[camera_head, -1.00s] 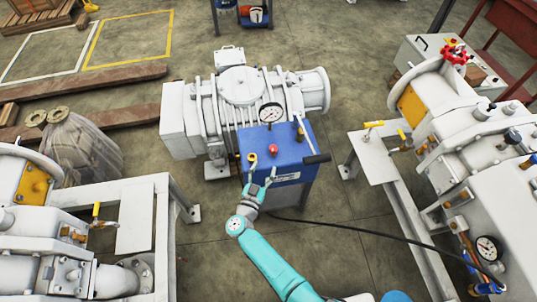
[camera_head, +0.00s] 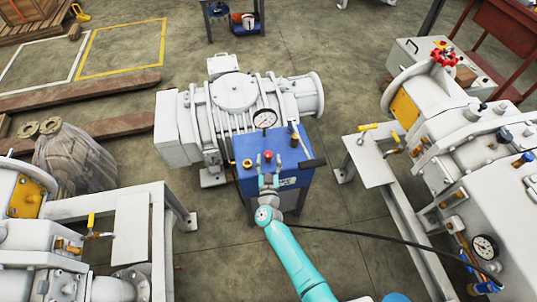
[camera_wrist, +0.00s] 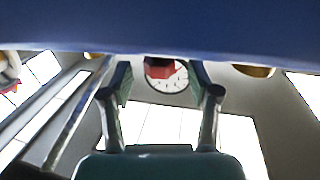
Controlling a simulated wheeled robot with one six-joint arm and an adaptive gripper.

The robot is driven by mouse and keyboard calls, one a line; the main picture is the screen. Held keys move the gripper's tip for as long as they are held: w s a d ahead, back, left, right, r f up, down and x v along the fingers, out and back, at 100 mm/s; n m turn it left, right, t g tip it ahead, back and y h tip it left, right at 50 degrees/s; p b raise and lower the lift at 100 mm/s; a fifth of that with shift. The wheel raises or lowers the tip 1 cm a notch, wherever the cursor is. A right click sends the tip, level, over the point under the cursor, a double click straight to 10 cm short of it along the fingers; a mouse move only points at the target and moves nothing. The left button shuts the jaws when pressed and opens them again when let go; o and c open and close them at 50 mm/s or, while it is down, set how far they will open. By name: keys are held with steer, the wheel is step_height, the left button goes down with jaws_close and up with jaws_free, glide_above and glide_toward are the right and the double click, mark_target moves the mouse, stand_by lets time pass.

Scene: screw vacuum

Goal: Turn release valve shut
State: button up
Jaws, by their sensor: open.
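A blue cabinet (camera_head: 243,148) stands in front of a white pump. On its top are a red knob (camera_head: 268,155), a brass valve fitting (camera_head: 247,163) to the left and a round gauge (camera_head: 265,118) behind. No label shows which one is the release valve. My gripper (camera_head: 269,174) is open and empty at the cabinet's near side, lined up with the red knob. In the wrist view the red knob (camera_wrist: 159,68) shows between the two fingertips, with the gauge (camera_wrist: 178,82) behind it. I cannot tell whether the fingers touch the knob.
The white pump (camera_head: 235,95) stands directly behind the cabinet. White machine frames stand at the left (camera_head: 165,240) and right (camera_head: 372,172). A black hose (camera_head: 350,233) runs right across the floor.

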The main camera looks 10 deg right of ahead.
steer(key=shift+x, duration=1.4)
jaws_close()
steer(key=shift+a+h, duration=0.1)
steer(key=shift+h, duration=0.2)
steer(key=m+g+h, duration=0.1)
steer(key=m+h, duration=0.1)
steer(key=shift+w+r+h, duration=0.1)
steer(key=shift+h, duration=0.2)
steer(key=shift+m+g+h, duration=1)
steer(key=shift+m+h, duration=0.4)
steer(key=shift+h, duration=0.4)
